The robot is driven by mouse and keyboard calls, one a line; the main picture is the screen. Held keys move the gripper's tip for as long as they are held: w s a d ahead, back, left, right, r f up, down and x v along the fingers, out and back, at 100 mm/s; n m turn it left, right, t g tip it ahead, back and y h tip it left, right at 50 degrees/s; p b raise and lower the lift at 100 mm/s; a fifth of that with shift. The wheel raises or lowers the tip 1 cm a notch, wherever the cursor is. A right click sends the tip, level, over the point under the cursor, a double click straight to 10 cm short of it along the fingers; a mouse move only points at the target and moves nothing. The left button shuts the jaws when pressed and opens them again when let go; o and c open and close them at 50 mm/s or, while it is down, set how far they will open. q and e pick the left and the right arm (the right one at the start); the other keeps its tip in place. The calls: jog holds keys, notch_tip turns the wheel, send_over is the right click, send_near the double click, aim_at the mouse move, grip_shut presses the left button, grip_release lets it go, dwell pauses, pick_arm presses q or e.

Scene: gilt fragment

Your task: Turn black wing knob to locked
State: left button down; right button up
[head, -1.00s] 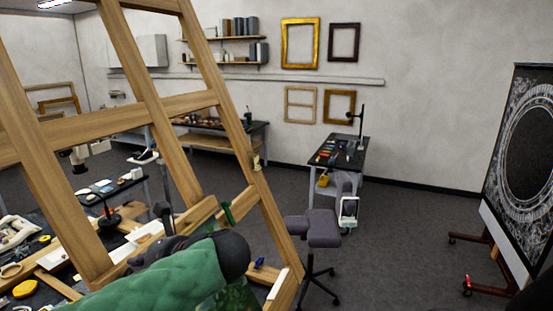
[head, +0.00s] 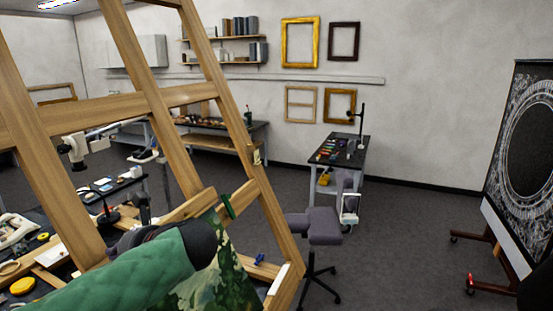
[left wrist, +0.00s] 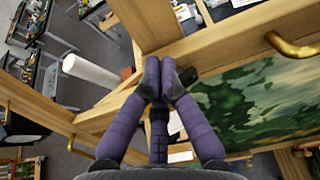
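My left gripper (left wrist: 160,72) has purple fingers with dark tips drawn together over the wooden easel bar (left wrist: 215,50). I see nothing held between them. In the head view, the green sleeve of my left arm (head: 130,275) comes in from the lower left and mostly hides that gripper. I cannot make out the black wing knob clearly in either view. A dark part on the wood at the left edge of the wrist view (left wrist: 12,122) is too unclear to identify. A green painting (left wrist: 250,105) rests on the easel beside the fingers. My right gripper is out of view.
A brass hook (left wrist: 293,46) and a white roll (left wrist: 90,70) show near the gripper. A stool (head: 315,225) stands behind.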

pick_arm(q)
jog(key=shift+d+f, duration=0.25)
jog(key=shift+f, duration=0.3)
dwell(1.2)
jog(key=shift+w+d+p, duration=0.15)
jog(key=shift+w+p, duration=0.35)
jog(key=shift+p, duration=2.5)
dwell(0.3)
jog(key=p+v, duration=0.4)
jog(key=v, duration=0.2)
jog(key=shift+r, duration=0.4)
jog(key=shift+w, duration=0.15)
